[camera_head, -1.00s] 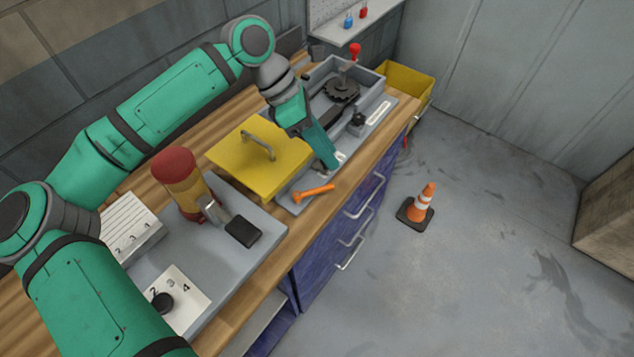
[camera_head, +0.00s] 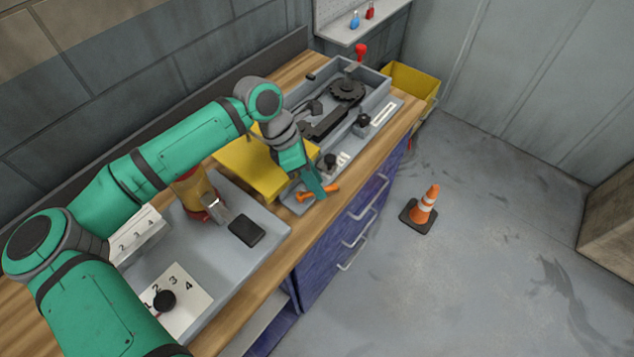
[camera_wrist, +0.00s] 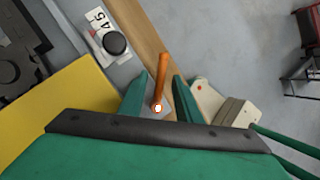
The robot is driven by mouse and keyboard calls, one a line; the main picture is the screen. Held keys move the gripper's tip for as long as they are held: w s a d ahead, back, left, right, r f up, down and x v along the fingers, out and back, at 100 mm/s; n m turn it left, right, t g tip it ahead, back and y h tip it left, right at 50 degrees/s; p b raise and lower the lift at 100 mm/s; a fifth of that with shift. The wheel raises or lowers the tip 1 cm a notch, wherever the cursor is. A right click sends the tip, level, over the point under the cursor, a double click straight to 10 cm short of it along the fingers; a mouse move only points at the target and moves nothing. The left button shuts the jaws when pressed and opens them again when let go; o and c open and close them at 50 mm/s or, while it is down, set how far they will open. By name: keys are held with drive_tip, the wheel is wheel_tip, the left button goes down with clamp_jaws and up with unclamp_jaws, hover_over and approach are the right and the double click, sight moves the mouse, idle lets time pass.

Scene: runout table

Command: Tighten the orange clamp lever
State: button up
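The orange clamp lever (camera_head: 303,196) lies low at the near end of the grey machine plate, beside the yellow cover (camera_head: 255,170). In the wrist view the lever (camera_wrist: 163,75) points away from a pivot with a bright round centre. My gripper (camera_head: 318,194) is above the lever, and its fingers hide part of it in the head view. In the wrist view the two green fingertips (camera_wrist: 161,82) are apart, one on each side of the lever's pivot end. I see gaps on both sides, so the lever is not gripped.
A black knob (camera_head: 330,160) stands just beyond the gripper on the plate, with another black knob (camera_head: 363,121) farther along. A red and yellow post (camera_head: 197,195) and a black pad (camera_head: 246,232) are nearer. The floor holds a traffic cone (camera_head: 422,207).

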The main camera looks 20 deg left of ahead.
drive_tip(key=shift+d+f, duration=0.15)
drive_tip(key=shift+f, duration=0.25)
clamp_jaws()
